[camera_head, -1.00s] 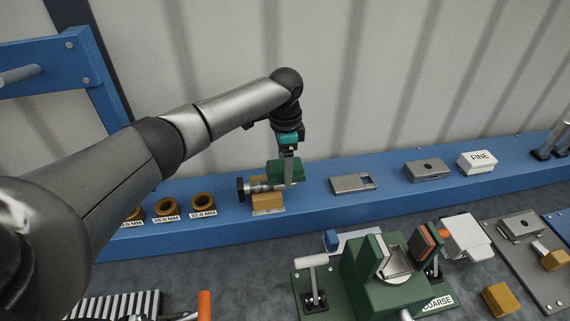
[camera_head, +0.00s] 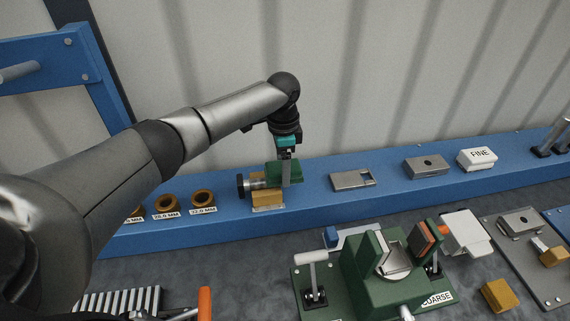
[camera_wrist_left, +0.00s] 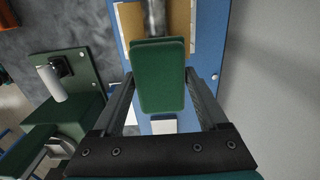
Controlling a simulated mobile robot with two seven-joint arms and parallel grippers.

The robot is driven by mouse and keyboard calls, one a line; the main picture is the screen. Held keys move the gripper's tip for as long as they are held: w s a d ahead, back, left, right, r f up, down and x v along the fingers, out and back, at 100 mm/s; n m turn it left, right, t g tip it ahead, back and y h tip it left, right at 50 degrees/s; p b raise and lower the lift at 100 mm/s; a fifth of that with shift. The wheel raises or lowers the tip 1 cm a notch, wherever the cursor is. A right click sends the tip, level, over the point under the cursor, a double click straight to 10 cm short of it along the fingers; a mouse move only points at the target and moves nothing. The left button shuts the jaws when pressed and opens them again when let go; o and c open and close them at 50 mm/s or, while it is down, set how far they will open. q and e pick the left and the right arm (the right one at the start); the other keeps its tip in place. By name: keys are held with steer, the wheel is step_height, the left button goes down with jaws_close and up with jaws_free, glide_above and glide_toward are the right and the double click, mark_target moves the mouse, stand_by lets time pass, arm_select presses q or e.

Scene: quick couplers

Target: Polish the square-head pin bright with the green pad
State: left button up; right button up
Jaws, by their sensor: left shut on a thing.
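The square-head pin (camera_head: 258,184) lies across a tan block (camera_head: 268,198) on the blue shelf, its dark head at the left end. Its metal shank also shows at the top of the left wrist view (camera_wrist_left: 154,17). My left gripper (camera_head: 286,178) is shut on the green pad (camera_head: 284,171), which sits at the right part of the shank. The pad fills the space between the fingers in the left wrist view (camera_wrist_left: 160,75). The pad hides part of the pin, and I cannot tell whether they touch. My right gripper is not in view.
Brass rings (camera_head: 203,201) with size labels stand left of the pin. A slotted metal plate (camera_head: 353,180), a metal block (camera_head: 426,166) and a white FINE block (camera_head: 477,159) are to the right. A green fixture (camera_head: 375,285) stands in front on the grey surface.

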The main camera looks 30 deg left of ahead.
mark_target(271, 168)
arm_select(q)
steer(key=shift+s+a+r+p, duration=0.25)
steer(key=shift+s+a+p, duration=0.45)
steer(key=shift+a+p, duration=0.35)
steer(key=shift+s+a+f, duration=0.15)
steer(key=shift+s, duration=0.05)
